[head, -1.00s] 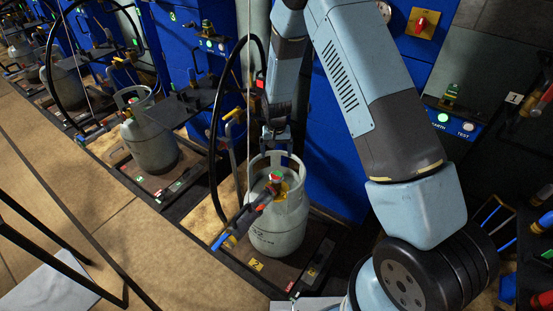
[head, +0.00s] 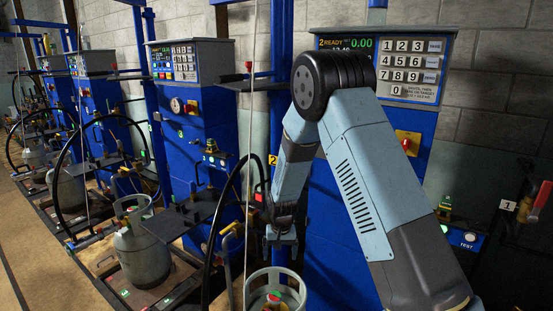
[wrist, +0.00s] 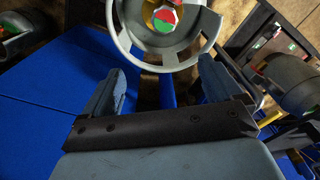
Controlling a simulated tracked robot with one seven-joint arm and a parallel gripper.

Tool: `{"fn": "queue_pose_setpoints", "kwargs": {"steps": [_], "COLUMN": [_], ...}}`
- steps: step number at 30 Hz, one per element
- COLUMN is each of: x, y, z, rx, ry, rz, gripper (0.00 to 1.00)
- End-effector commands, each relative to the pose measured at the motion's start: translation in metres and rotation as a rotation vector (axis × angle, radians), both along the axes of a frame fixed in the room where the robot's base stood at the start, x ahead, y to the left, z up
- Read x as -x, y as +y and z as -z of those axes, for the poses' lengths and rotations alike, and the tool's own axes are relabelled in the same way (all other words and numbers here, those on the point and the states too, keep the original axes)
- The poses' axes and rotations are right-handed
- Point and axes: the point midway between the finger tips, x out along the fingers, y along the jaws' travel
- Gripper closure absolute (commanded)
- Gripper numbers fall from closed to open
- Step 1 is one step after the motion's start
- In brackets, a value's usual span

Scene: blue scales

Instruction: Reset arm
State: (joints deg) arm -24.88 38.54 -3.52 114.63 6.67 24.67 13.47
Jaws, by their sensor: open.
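My arm reaches up and bends down on the right half of the head view. My gripper (head: 281,238) hangs just above the grey gas cylinder (head: 272,283) at the bottom middle. In the wrist view my gripper (wrist: 160,82) has its two fingers spread wide with nothing between them. The cylinder's round collar (wrist: 122,40) and its valve with a red and green top lie just beyond the fingertips. The fingers look apart from the collar. The cylinder's lower part is cut off in the head view.
A blue scale cabinet with a keypad and display (head: 376,66) stands behind my arm. Another blue cabinet (head: 192,95) and a second grey cylinder (head: 143,252) stand to the left. A black hose (head: 218,215) loops beside my gripper. Floor is open at the far left.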

Motion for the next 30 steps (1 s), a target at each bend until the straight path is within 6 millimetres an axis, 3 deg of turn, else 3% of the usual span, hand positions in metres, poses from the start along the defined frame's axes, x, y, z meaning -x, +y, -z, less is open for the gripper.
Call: {"fn": "queue_pose_setpoints", "kwargs": {"steps": [3, 15, 30], "x": [0.0, 0.024, 0.09], "y": [-0.014, -0.063, -0.127], "z": [-0.043, -0.163, -0.282], "rx": [-0.016, -0.049, -0.065], "ry": [-0.027, -0.106, -0.214], "rz": [0.006, 0.013, 0.021], "gripper": [0.08, 0.08, 0.08]}}
